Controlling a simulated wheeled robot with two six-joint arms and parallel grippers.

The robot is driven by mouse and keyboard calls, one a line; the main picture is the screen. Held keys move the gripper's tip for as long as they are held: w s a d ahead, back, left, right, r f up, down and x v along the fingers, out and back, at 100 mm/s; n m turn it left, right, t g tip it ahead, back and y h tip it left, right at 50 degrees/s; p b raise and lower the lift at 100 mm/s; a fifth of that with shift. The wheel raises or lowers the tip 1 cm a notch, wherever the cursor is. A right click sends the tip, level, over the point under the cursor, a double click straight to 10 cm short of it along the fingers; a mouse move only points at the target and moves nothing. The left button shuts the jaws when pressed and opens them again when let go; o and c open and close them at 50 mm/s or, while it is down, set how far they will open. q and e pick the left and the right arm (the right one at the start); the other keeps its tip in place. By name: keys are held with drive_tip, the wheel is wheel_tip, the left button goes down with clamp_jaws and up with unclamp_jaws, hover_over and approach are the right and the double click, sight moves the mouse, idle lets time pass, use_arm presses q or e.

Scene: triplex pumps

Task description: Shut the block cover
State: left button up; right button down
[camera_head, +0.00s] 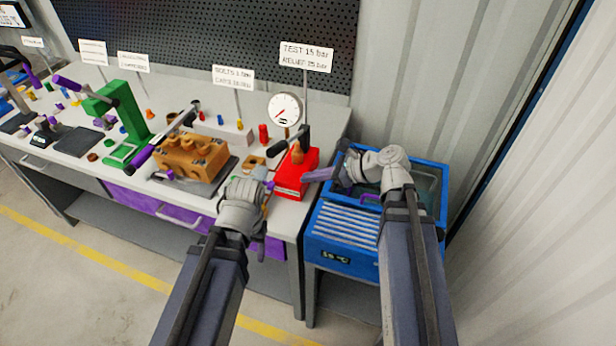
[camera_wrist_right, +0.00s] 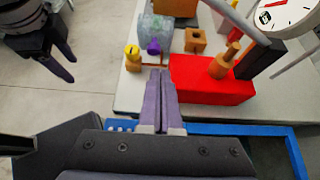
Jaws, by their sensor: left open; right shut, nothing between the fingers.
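An orange-brown block (camera_head: 192,155) sits on a dark mat on the workbench, with a purple-handled lever running past its upper left side. I cannot make out a separate cover on it. My left gripper (camera_head: 266,183) is at the bench's front edge, right of the block and apart from it. In the right wrist view, the left gripper (camera_wrist_right: 62,62) shows open and empty at the upper left. My right gripper (camera_head: 308,175) is beside the red unit (camera_head: 296,180), right of the bench. Its purple fingers (camera_wrist_right: 160,75) are shut with nothing between them.
A blue basin unit (camera_head: 345,225) stands right of the bench (camera_head: 72,143). A round gauge (camera_head: 284,109) stands behind the red unit. A green press (camera_head: 118,110) is left of the block. A translucent container (camera_wrist_right: 158,28) with small parts nearby shows in the right wrist view.

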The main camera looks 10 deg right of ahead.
sight(257, 170)
use_arm(q)
drive_tip(key=shift+f+b, duration=0.9)
drive_tip(key=shift+f, duration=0.45)
use_arm(e)
drive_tip(key=shift+w+a+f, duration=0.45)
drive_tip(key=shift+w+a, duration=0.4)
drive_tip(key=shift+a, duration=0.6)
drive_tip(key=shift+w+a+f, duration=0.4)
drive_tip(key=shift+w+a, duration=0.4)
drive_tip(key=shift+a, duration=0.6)
drive_tip(key=shift+w+a+f, duration=0.45)
drive_tip(key=shift+w+a, duration=0.4)
drive_tip(key=shift+a, duration=0.6)
drive_tip(key=shift+w+a+r+p, duration=0.3)
drive_tip(key=shift+a+r+p, duration=0.2)
drive_tip(key=shift+r+p, duration=0.1)
drive_tip(key=shift+w+a+r+p, duration=0.25)
drive_tip(key=shift+a+r+p, duration=0.2)
drive_tip(key=shift+r+p, duration=0.15)
drive_tip(key=shift+a+f, duration=0.1)
use_arm(q)
wheel_tip(257, 170, up, 2)
drive_tip(key=shift+r, duration=0.1)
use_arm(e)
drive_tip(key=shift+f, duration=0.1)
